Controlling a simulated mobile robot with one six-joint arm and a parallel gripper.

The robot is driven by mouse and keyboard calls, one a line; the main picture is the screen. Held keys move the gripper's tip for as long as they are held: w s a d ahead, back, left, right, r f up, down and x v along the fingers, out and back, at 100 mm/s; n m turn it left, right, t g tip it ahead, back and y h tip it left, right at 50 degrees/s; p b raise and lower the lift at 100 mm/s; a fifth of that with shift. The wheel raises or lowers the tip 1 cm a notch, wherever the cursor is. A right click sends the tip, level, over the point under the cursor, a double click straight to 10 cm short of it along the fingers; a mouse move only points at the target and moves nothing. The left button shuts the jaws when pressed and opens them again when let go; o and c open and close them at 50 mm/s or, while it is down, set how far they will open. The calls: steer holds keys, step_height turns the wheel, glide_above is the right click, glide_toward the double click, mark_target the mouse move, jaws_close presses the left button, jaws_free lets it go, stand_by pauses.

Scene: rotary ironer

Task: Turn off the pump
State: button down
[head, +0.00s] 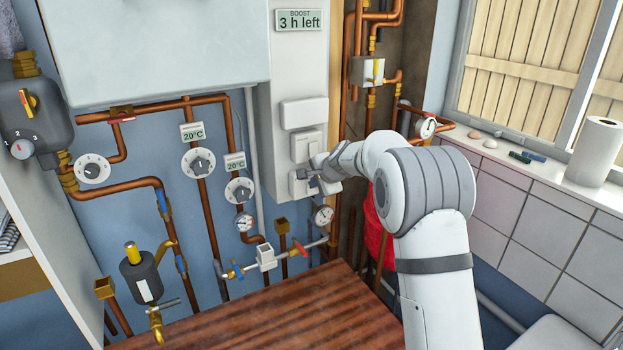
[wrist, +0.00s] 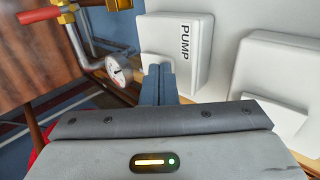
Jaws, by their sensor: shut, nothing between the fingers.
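The pump switch is a white wall plate marked PUMP (wrist: 178,35) in the wrist view. In the head view it appears to be the lowest white box (head: 297,188) on the white panel, partly hidden behind my gripper (head: 302,174). My gripper's dark fingers (wrist: 158,72) are shut and empty, with their tips at the edge of the PUMP plate near a small white raised part. I cannot tell whether the tips touch it. The switch's on or off position is hidden or too small to tell.
Another white switch plate (head: 306,146) is just above, and it also shows in the wrist view (wrist: 275,80). A pressure gauge (head: 323,215) and copper pipes with valves are close below. A wooden top (head: 270,320) lies below.

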steer(key=shift+d+r+p, duration=0.1)
steer(key=shift+r+p, duration=0.5)
steer(key=shift+r, duration=0.05)
steer(key=b+v, duration=0.4)
steer(key=v, duration=0.9)
steer(key=shift+s+f, duration=0.15)
steer(key=shift+f, duration=0.05)
steer(key=shift+s+d, duration=0.1)
